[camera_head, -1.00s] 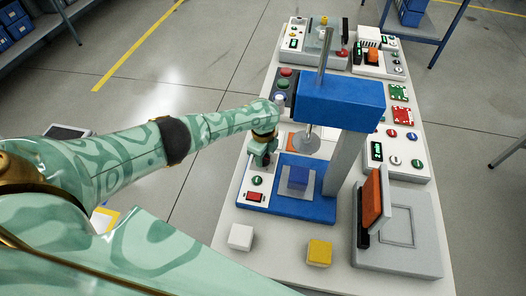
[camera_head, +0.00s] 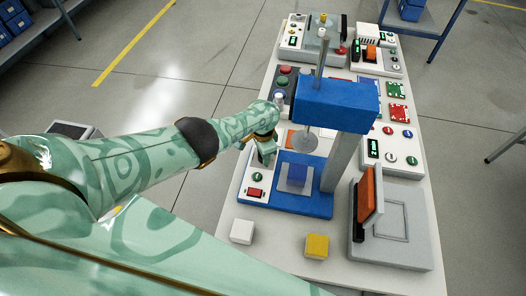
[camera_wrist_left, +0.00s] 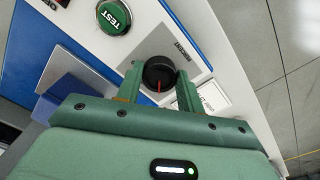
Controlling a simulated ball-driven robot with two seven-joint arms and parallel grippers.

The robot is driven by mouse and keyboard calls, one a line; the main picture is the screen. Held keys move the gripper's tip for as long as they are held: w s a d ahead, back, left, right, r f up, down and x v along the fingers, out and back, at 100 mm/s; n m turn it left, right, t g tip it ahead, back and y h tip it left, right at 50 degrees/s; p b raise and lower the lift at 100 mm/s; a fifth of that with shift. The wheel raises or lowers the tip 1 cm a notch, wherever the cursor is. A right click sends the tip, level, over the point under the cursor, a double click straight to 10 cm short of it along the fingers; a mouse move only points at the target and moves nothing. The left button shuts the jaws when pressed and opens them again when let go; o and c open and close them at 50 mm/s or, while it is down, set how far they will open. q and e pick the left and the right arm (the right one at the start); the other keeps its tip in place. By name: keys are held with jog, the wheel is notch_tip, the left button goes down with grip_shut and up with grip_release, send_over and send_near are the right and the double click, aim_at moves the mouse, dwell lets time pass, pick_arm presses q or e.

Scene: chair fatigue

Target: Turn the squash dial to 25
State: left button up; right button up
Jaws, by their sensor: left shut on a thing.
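The squash dial (camera_wrist_left: 158,71) is a round black knob with a red pointer line. It sits on a grey plate on the white panel of the blue press. My left gripper (camera_wrist_left: 157,84) is shut on the dial, with one green finger on each side. The red line points toward the bottom of the wrist picture, toward my gripper. The scale around the dial is mostly hidden, so I cannot read its value. In the head view my left gripper (camera_head: 263,158) is at the press panel and hides the dial. My right gripper is not in view.
A green TEST button (camera_wrist_left: 114,16) is close to the dial. The blue press (camera_head: 336,103) stands just right of my gripper with a blue block (camera_head: 297,175) under it. A white block (camera_head: 242,231) and a yellow block (camera_head: 317,246) lie in front.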

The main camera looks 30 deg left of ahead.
pick_arm(q)
jog(key=shift+n, duration=1.3)
jog(key=o, duration=1)
jog(key=shift+r, duration=0.1)
notch_tip(320, 180, up, 16)
jog(key=p, duration=1.5)
jog(key=shift+r, duration=0.1)
jog(key=shift+s, duration=0.1)
